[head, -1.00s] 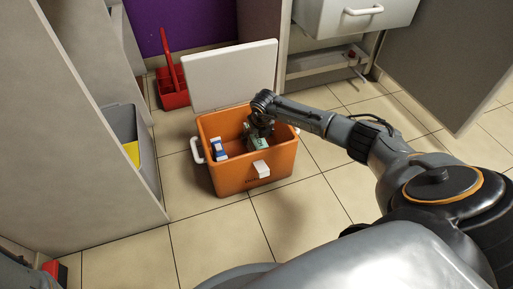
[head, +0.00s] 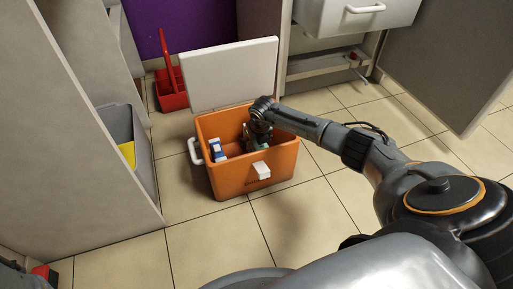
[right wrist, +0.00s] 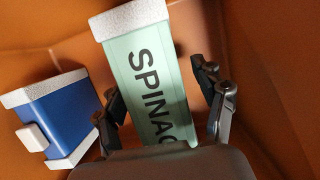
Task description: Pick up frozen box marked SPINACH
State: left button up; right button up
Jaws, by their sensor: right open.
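The pale green box marked SPINACH (right wrist: 150,75), with white ends, lies inside the orange cooler (head: 236,179). In the right wrist view its last letters are hidden behind my gripper. My right gripper (right wrist: 163,97) is open, with one finger on each side of the box; I cannot tell whether either finger touches it. In the head view my right gripper (head: 258,133) reaches down into the cooler and hides most of the box.
A blue and white box (right wrist: 58,112) lies left of the SPINACH box in the cooler; it also shows in the head view (head: 218,149). The white lid (head: 220,75) stands open behind. A red caddy (head: 171,95) and grey cabinets surround clear floor tiles.

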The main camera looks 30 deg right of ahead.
jog(key=shift+f, duration=0.1)
jog(key=shift+c, duration=0.2)
grip_shut()
